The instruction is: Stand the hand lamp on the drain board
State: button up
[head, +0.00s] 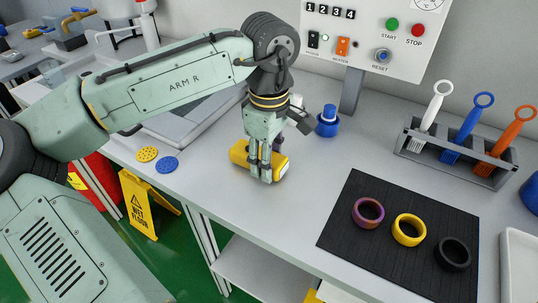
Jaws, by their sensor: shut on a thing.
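My gripper (265,174) points down over the white bench and is shut on a yellow block-like body, which I take to be the hand lamp (240,153). The lamp lies low, at or just above the bench top. My fingers hide its middle, and I cannot tell whether it touches the bench. A pale grey, shallow tray-like board (186,132) lies to the left, partly hidden behind my arm; it may be the drain board.
A black ribbed mat (345,215) holds purple, yellow and black rings. A rack (455,165) with three ring-handled brushes stands at the back right. A blue-capped container (327,124) stands behind my gripper. Yellow (147,154) and blue (168,164) discs lie left. Bench is clear before my gripper.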

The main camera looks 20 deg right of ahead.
jog(key=shift+f, duration=0.2)
jog(key=shift+f, duration=0.1)
jog(key=o, duration=1.3)
notch_tip(320, 180, up, 12)
jog(key=shift+r+b, duration=0.25)
jog(key=shift+b, duration=0.15)
